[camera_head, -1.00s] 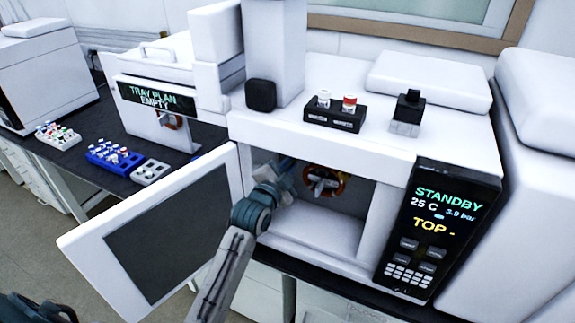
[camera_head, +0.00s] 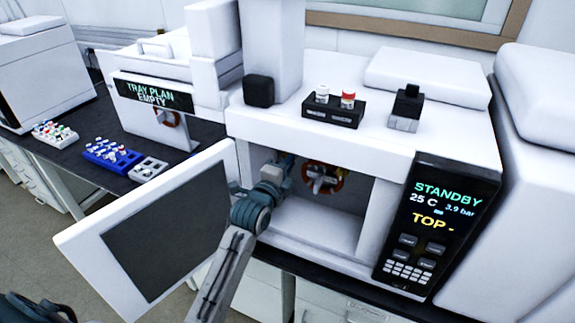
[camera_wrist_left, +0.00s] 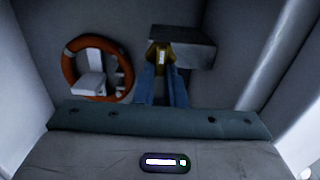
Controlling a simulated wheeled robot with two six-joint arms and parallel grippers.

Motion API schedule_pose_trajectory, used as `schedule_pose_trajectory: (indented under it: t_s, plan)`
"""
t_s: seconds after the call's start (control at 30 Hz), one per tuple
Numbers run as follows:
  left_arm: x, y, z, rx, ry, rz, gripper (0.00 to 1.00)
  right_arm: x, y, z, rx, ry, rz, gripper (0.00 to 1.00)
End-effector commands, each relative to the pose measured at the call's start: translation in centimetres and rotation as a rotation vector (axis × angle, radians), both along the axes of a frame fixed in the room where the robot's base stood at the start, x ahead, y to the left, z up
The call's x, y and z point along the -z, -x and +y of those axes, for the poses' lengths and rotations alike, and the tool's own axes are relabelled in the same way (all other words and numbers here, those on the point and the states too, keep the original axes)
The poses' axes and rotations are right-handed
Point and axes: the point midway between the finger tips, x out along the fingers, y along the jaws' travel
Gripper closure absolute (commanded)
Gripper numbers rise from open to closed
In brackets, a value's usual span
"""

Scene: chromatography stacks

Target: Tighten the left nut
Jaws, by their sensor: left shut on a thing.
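The left nut (camera_wrist_left: 161,56) is a small brass-coloured piece with a pale mark, at the front of a grey block in the left wrist view. My left gripper (camera_wrist_left: 161,70) is shut on it with its two blue fingers, one on each side. In the head view my left gripper (camera_head: 284,163) reaches through the open door into the oven. The nut cannot be made out there. My right gripper is not in view.
An orange ring (camera_wrist_left: 64,68) with white fittings is beside the gripper; it also shows in the head view (camera_head: 338,183). The open oven door (camera_head: 80,245) is left of my arm. The display (camera_head: 432,205) reads STANDBY, 25 C, 3.9 bar, TOP -. The oven floor (camera_head: 315,230) is clear.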

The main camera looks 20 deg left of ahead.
Motion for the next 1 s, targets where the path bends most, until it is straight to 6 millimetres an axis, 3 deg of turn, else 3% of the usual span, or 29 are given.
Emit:
schedule_pose_trajectory:
  t_s: [0.47,0.5,0.6,0.87,1.0]
  plan:
    - [0.1,0.0,0.0,0.000,-0.013,0.001,1.00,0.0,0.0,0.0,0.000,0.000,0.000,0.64]
    - [0.1,0.0,0.0,0.000,-0.013,0.001,0.84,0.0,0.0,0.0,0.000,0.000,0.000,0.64]
    - [0.1,0.0,0.0,0.000,-0.013,0.001,0.68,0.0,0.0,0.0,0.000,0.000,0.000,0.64]
    - [0.1,0.1,0.0,0.000,-0.012,0.001,0.68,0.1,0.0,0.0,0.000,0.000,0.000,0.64]
    - [0.3,1.1,0.0,0.000,-0.013,0.000,0.68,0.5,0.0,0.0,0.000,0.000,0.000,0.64]
